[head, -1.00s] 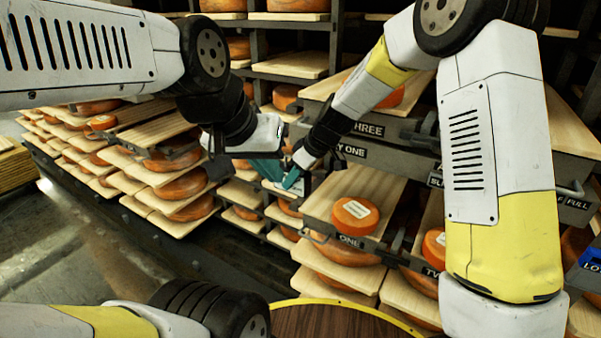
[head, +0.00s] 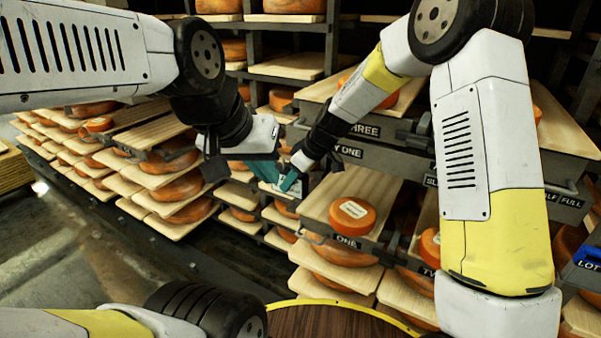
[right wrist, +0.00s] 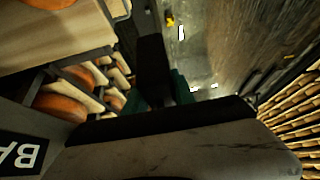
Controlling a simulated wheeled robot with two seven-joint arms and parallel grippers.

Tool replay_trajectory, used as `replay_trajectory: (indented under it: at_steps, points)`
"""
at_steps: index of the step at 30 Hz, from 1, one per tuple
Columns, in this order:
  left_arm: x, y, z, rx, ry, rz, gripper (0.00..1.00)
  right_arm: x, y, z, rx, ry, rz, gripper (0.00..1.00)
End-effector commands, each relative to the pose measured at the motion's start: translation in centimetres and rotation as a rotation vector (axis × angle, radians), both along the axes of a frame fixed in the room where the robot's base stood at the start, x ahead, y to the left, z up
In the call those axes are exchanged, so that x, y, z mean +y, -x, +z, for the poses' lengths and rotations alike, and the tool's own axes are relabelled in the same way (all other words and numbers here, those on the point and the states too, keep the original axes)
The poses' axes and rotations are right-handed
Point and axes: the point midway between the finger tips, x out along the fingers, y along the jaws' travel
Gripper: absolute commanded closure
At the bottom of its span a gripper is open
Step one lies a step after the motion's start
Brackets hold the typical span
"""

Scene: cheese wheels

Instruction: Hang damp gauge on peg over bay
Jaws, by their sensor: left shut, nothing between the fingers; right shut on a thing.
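A teal thing (head: 266,171), probably the damp gauge, is in my right gripper (head: 292,176), in front of the racks. Its outline is mostly hidden; bits of teal show behind the dark finger in the right wrist view (right wrist: 181,88). My right gripper is shut on it. My left gripper (head: 214,168) is shut and empty, just left of the teal thing; I cannot tell if they touch. A sign ending in "Y ONE" (head: 350,152) is on the rack right of my right gripper, partly covered by it. I cannot make out the peg.
A board with an orange cheese wheel (head: 352,215) stands out below the sign, labelled "ONE". Racks of cheeses (head: 172,187) fill the left. A round wooden top with a yellow rim (head: 335,318) is at the bottom. A blue item (head: 588,256) is at the right edge. Bare floor (head: 100,235) lies left.

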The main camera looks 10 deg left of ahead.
Motion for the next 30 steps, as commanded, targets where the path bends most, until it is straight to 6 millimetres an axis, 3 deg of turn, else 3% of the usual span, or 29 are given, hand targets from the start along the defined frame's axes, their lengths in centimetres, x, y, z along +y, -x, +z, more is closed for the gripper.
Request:
replay_trajectory:
  at_steps: [1,3,4,7,8,15,24,30]
  points:
    - [0.0,0.0,0.0,0.000,0.000,0.000,1.00,-1.0,-1.0,-0.2,-0.011,0.006,-0.025,1.00]
    - [0.0,0.0,0.0,0.000,0.000,0.000,1.00,-1.0,-1.0,-0.2,-0.011,0.006,-0.025,1.00]
    - [0.0,0.0,0.0,0.000,0.000,0.000,1.00,-1.0,-1.0,-0.2,-0.011,0.006,-0.025,0.66]
    - [0.0,0.0,0.0,0.000,0.000,0.000,1.00,-1.0,-1.0,-0.2,-0.011,0.006,-0.025,0.46]
    - [0.0,0.0,0.0,0.000,0.000,0.000,1.00,-1.0,-1.0,-0.2,-0.011,0.006,-0.025,0.44]
    - [0.0,0.0,0.0,0.000,0.000,0.000,1.00,-1.1,-0.1,1.4,-0.011,0.001,-0.013,0.44]
    - [0.0,0.0,0.0,0.000,0.000,0.000,1.00,-7.4,2.4,1.2,-0.003,0.001,-0.010,0.44]
    - [0.0,0.0,0.0,0.000,0.000,0.000,1.00,-10.5,3.7,1.2,-0.002,0.001,-0.006,0.44]
